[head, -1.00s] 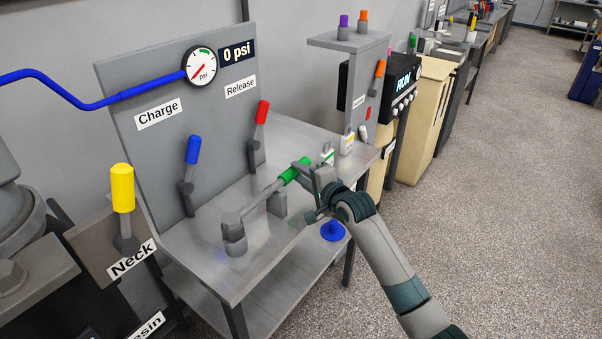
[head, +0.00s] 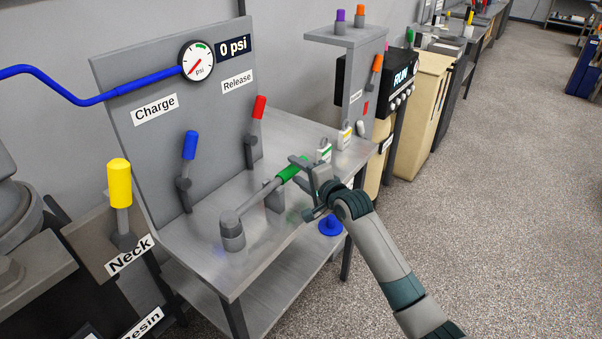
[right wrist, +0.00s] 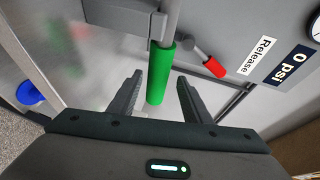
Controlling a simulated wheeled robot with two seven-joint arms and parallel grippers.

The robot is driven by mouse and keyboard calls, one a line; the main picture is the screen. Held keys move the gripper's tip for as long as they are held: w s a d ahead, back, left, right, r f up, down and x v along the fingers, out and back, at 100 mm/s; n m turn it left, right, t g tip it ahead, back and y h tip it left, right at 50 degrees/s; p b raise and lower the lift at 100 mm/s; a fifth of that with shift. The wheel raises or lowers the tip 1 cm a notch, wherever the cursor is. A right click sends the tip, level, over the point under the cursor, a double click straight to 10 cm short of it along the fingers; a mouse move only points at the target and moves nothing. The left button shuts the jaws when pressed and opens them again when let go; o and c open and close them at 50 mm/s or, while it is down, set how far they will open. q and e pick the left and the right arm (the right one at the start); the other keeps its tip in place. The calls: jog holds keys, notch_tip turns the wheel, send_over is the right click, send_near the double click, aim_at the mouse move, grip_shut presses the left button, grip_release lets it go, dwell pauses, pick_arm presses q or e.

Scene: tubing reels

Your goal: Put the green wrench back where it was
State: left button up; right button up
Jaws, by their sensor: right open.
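The green wrench has a green handle (head: 291,169) and a grey shaft. It lies across the metal bench, its far end from the handle at a short grey cylindrical post (head: 233,236). The shaft passes by a grey block (head: 273,202); I cannot tell whether it touches. My right gripper (head: 312,180) is at the handle end. In the right wrist view my right gripper (right wrist: 160,80) is open, its fingers on either side of the green handle (right wrist: 160,72), with gaps on both sides. My left gripper is not in view.
A grey panel (head: 120,78) with blue (head: 189,146) and red (head: 258,107) levers stands behind the bench (head: 205,262). Small tagged locks (head: 345,138) sit near the bench's right end. A blue knob (head: 330,226) is below the front edge. Open floor lies right.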

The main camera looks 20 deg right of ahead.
jog(key=shift+r, duration=0.15)
pick_arm(q)
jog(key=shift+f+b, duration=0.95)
jog(key=shift+b, duration=0.05)
pick_arm(e)
jog(key=v, duration=1.2)
jog(key=shift+r, duration=0.45)
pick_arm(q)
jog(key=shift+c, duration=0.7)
